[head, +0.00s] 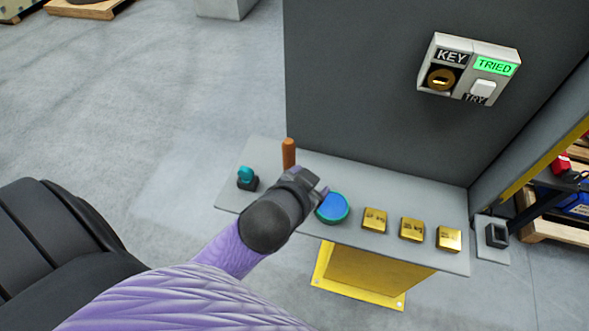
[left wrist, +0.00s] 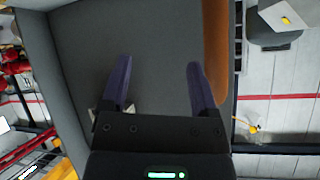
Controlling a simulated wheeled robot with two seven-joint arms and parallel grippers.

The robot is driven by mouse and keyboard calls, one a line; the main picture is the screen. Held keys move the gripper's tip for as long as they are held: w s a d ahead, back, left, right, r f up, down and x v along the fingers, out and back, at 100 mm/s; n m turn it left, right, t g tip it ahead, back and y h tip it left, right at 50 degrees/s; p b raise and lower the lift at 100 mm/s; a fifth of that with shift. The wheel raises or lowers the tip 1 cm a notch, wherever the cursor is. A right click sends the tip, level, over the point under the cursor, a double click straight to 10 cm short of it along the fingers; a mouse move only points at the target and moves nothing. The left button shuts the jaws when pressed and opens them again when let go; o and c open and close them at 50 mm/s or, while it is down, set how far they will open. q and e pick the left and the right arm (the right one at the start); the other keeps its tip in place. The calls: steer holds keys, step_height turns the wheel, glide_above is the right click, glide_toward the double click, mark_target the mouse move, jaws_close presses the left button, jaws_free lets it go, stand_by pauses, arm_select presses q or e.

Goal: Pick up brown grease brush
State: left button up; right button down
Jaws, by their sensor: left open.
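The brown grease brush (head: 288,152) stands upright on the grey shelf (head: 262,163), near its back edge; its lower end is hidden behind my left gripper. My left gripper (head: 318,190) is over the shelf, in front and to the right of the brush. In the left wrist view my left gripper (left wrist: 158,70) is open, with nothing between its fingers. The brown brush (left wrist: 216,45) shows large there, just right of the right finger and outside the jaws. I cannot tell whether they touch. My right gripper is not in view.
A blue round tin (head: 332,207) sits right of my gripper, and several gold blocks (head: 411,229) line the shelf further right. A teal-topped item (head: 247,178) stands at the left end. A dark panel (head: 375,100) with a key box (head: 468,70) rises behind.

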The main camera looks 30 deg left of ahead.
arm_select(q)
steer(key=w+d+r+m+t+h, duration=0.3)
steer(key=w+r+t+h, duration=0.1)
steer(key=r, duration=0.4)
steer(key=w+d+r+m+t+h, duration=0.3)
steer(key=d+r+m+t, duration=0.1)
steer(key=r, duration=0.4)
steer(key=s+d+r+m+g+h, duration=0.2)
steer(key=d+m+g+h, duration=0.25)
steer(key=m+h, duration=0.3)
steer(key=s+d+r+m+g+h, duration=0.1)
steer(key=d+r+m+g+h, duration=0.25)
steer(key=m+g+h, duration=0.4)
steer(key=m+g+y+p, duration=0.1)
steer(key=m+g+y, duration=0.4)
steer(key=y, duration=1.6)
glide_above(289, 141)
steer(key=f+g, duration=0.1)
steer(key=f, duration=0.4)
steer(key=f+n+g, duration=0.1)
steer(key=f, duration=0.4)
steer(key=shift+w+a+f+n, duration=0.2)
steer(key=shift+f+n, duration=0.1)
steer(key=f, duration=0.9)
steer(key=shift+s+d+f, duration=0.1)
steer(key=shift+s, duration=0.1)
jaws_close()
